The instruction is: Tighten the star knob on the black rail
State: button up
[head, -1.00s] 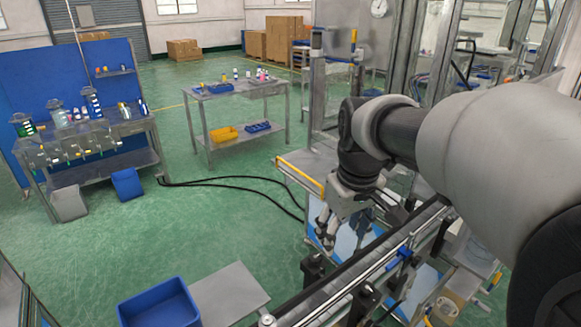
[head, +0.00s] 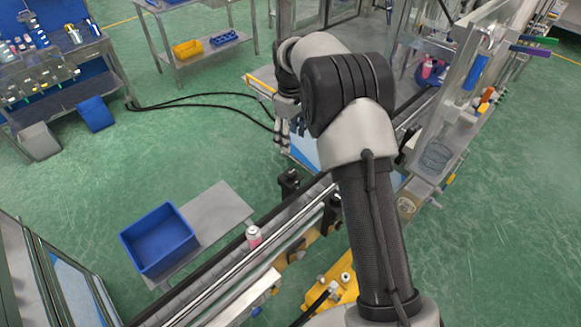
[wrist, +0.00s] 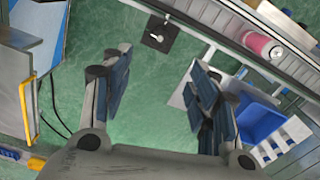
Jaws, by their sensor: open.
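My gripper (wrist: 160,66) is open and empty in the wrist view, its two padded fingers wide apart above green floor. In the head view only a little of it shows (head: 285,125), beyond my arm. The black rail (head: 305,195) runs diagonally along the conveyor, partly behind my arm. Black clamp blocks stand along it, one at its far side (head: 289,183). A black block with a pale pin (wrist: 158,35) shows beyond my fingertips in the wrist view. I cannot make out a star shape on any knob; my arm hides part of the rail.
A blue bin (head: 160,240) sits on a grey plate beside the conveyor. Machine frames and a glass container (head: 436,156) stand to the right. Green floor is open at left.

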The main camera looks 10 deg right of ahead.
aim_at(291, 172)
notch_tip(291, 172, down, 16)
jog(key=shift+r, duration=0.2)
jog(key=c, duration=1.1)
